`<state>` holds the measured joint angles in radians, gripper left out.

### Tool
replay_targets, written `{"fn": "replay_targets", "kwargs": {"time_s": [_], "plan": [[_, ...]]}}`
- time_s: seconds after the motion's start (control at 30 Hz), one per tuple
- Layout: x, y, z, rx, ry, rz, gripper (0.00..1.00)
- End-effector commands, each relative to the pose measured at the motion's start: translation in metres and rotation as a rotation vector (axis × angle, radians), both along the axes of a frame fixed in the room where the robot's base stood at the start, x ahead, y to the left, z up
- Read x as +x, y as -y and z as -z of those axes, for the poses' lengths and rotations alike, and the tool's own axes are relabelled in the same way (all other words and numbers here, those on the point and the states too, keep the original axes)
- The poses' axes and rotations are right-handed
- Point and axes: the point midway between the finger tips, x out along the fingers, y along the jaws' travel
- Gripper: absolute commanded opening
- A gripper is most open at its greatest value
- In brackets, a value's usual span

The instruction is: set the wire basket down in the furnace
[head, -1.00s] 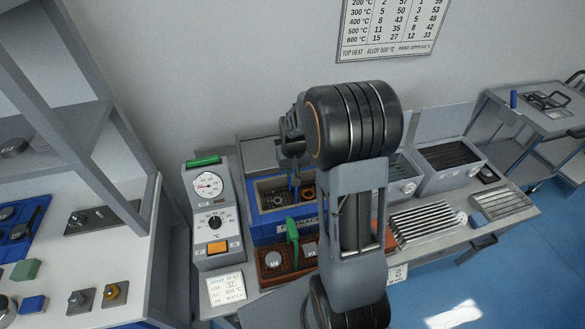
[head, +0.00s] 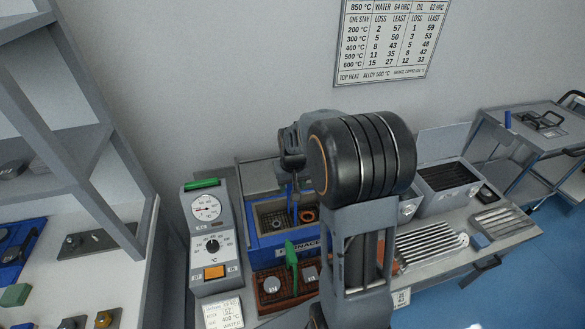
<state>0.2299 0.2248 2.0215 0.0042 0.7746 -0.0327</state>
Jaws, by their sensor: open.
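The furnace (head: 262,241) is a blue box with an open top and a lettered front, standing on the bench left of my arm. Inside it shows a dark grid (head: 274,218), which looks like part of the wire basket, and an orange-brown ring (head: 308,215). My gripper (head: 292,203) points down over the furnace opening, with its blue fingers open. The fingers overlap the grid in the picture; I cannot tell whether they touch it. My arm hides the right side of the furnace.
A control box (head: 211,240) with a dial gauge stands left of the furnace. A red-brown tray (head: 272,291) with an upright green handle (head: 291,262) is in front. A grey ribbed rack (head: 428,246) and an open tank (head: 447,185) are on the right. A shelf unit (head: 85,140) rises at left.

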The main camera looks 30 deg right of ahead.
Motion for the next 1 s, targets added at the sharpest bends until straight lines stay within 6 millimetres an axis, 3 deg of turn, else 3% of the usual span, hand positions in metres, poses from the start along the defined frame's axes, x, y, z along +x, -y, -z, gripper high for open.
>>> {"fn": "replay_targets", "kwargs": {"time_s": [0.2,0.5,1.0], "plan": [[-0.005,-0.001,-0.047,-0.001,0.006,0.0,0.53],[-0.01,-0.002,-0.088,-0.001,0.003,0.0,0.53],[-0.012,-0.003,-0.098,0.0,0.001,0.0,0.53]]}}
